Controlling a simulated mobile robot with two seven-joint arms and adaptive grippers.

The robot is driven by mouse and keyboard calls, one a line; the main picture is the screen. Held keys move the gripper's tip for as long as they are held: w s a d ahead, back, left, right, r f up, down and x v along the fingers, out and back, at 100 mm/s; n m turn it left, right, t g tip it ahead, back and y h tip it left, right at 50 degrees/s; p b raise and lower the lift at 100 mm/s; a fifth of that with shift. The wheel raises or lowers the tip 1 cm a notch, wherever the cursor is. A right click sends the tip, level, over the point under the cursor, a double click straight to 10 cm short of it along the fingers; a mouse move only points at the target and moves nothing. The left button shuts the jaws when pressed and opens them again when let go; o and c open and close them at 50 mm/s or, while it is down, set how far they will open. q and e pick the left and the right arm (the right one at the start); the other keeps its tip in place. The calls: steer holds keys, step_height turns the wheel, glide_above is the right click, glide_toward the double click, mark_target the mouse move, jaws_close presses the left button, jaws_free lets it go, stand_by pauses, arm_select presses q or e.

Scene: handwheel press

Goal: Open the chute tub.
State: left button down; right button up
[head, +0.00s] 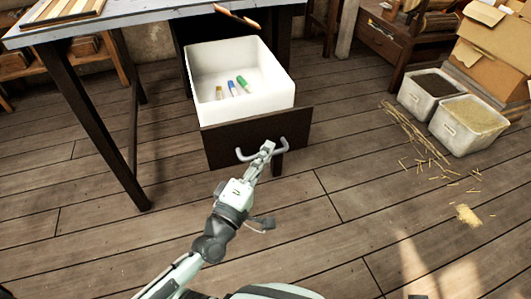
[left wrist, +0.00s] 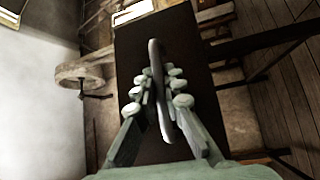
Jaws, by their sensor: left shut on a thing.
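The chute tub is a white open-topped drawer box (head: 245,104) with a dark front panel (head: 222,145), pulled out from under the table in the head view. Its inside is visible and holds a few small tubes with yellow, blue and green parts (head: 231,88). A grey bow handle (head: 284,146) is on the front panel. My left gripper (head: 265,150) is shut on the handle near its middle. In the left wrist view the handle (left wrist: 158,80) runs between the two fingers (left wrist: 163,92). My right gripper is not in view.
The table (head: 135,22) stands above and behind the drawer, with a dark leg (head: 100,130) to its left. Two grey tubs with dark and yellowish contents (head: 468,122) stand on the floor at right, near cardboard boxes (head: 495,45). Straw and scraps (head: 425,140) lie nearby.

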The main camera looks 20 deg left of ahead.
arm_select(q)
steer(key=c, duration=1.6)
jaws_free()
steer(key=shift+s, duration=0.15)
steer(key=v, duration=0.7)
steer(key=shift+s+f, duration=0.1)
